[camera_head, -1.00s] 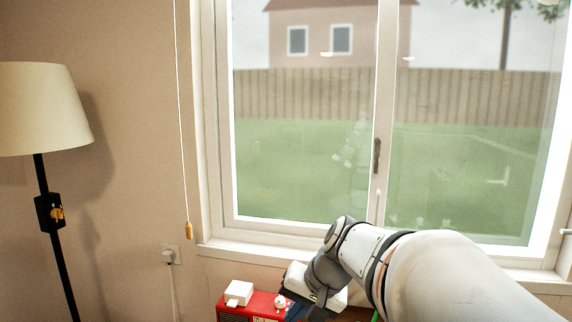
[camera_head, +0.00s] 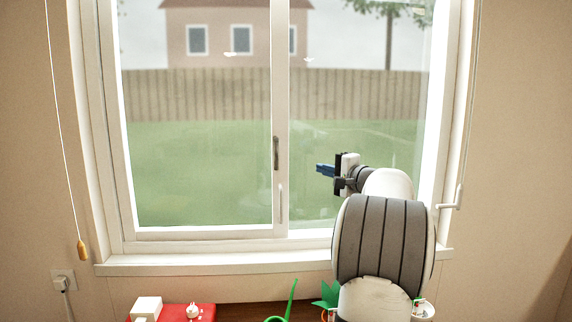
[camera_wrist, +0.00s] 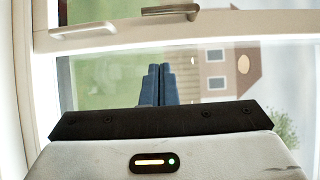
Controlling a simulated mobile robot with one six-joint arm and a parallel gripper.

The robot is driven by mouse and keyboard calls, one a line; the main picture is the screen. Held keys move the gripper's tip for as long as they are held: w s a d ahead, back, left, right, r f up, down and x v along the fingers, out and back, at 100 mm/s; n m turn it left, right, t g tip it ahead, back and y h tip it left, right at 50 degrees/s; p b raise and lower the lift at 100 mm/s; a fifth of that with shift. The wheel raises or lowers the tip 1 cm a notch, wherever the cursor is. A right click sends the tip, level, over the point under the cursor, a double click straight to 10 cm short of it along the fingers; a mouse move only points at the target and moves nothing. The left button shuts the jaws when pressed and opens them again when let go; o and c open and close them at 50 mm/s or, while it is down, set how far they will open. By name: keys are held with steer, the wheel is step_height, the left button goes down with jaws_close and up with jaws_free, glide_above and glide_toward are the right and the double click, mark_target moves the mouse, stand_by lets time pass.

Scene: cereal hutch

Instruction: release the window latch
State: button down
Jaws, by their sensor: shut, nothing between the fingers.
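A dark upright latch (camera_head: 276,153) sits on the white middle stile of the sliding window (camera_head: 279,100). A slim white handle (camera_head: 281,203) is below it on the same stile. My gripper (camera_head: 320,169) is in front of the right pane, pointing left towards the stile, at about the latch's height and apart from it. In the wrist view the dark latch (camera_wrist: 170,12) and white handle (camera_wrist: 83,30) lie on the stile across the top. My blue fingers (camera_wrist: 158,70) are together and empty, pointing at the stile, with glass showing between.
A white sill (camera_head: 200,263) runs below the window. A red box (camera_head: 190,311) with small white items and green plants (camera_head: 327,294) stand low in front. A crank (camera_head: 450,204) juts out at the right frame. A cord with a wooden pull (camera_head: 82,250) hangs left.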

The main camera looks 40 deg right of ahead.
steer(key=shift+w, duration=0.1)
steer(key=p, duration=0.3)
glide_toward(276, 152)
steer(key=w+d+f, duration=0.3)
steer(key=w+d, duration=0.1)
steer(key=d, duration=0.1)
steer(key=w+a, duration=0.1)
steer(key=w+a+p, duration=0.1)
steer(key=a, duration=0.1)
steer(key=shift+w+a, duration=0.15)
steer(key=shift+w, duration=0.15)
